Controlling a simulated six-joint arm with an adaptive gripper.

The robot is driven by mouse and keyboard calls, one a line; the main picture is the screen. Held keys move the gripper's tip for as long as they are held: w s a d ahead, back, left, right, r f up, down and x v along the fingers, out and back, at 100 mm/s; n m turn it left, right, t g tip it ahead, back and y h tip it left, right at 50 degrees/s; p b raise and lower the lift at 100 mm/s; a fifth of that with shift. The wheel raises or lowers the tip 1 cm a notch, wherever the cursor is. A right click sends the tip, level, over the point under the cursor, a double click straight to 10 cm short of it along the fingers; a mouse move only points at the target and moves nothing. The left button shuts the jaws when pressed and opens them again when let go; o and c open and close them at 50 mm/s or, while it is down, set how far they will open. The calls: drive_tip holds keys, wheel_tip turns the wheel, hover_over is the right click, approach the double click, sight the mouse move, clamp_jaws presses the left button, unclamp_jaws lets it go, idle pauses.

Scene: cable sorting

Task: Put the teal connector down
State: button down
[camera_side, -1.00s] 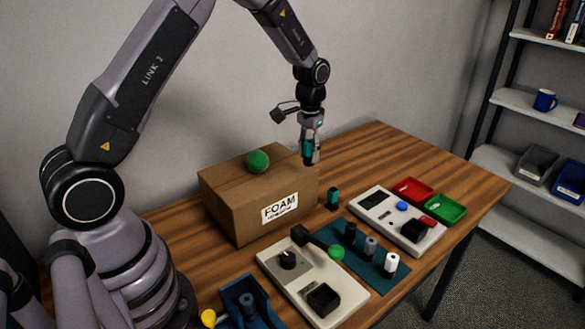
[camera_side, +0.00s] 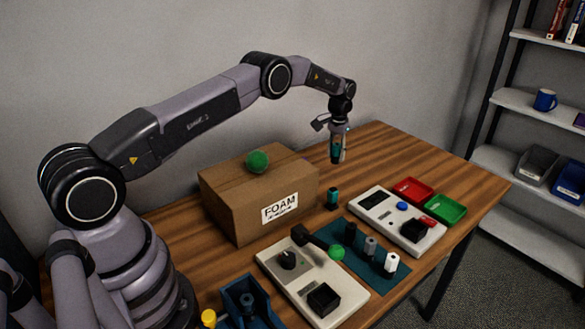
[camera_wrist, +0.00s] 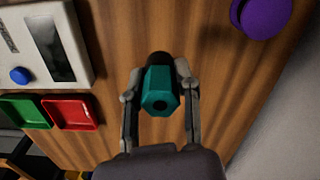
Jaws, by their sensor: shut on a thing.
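The teal connector (camera_wrist: 160,92) is a six-sided piece with a dark hole in its end, held between the two fingers of my gripper (camera_wrist: 160,86) in the wrist view. A black part shows at its far end. In the side view my gripper (camera_side: 338,157) points down with the teal connector (camera_side: 335,150) in it, over the bare wood right of the foam box. I cannot tell for sure how high it is above the wood. A second teal and black piece (camera_side: 333,196) stands upright on the table, nearer the camera.
The foam box (camera_side: 230,193) carries a green ball (camera_side: 257,161). A white panel (camera_side: 372,222), a red tray (camera_side: 398,185) and a green tray (camera_side: 445,209) lie to the right. A blue mat (camera_side: 372,275) holds several upright pieces. A purple round thing (camera_wrist: 262,14) is near. Wood around my gripper is bare.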

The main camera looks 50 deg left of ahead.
drive_tip(key=shift+w+a+f, duration=0.15)
drive_tip(key=shift+w+f, duration=0.55)
drive_tip(key=shift+f, duration=0.05)
drive_tip(key=shift+w+f, duration=0.2)
drive_tip(key=shift+f, duration=1.7)
drive_tip(key=c, duration=0.8)
unclamp_jaws()
drive_tip(key=shift+r, duration=0.1)
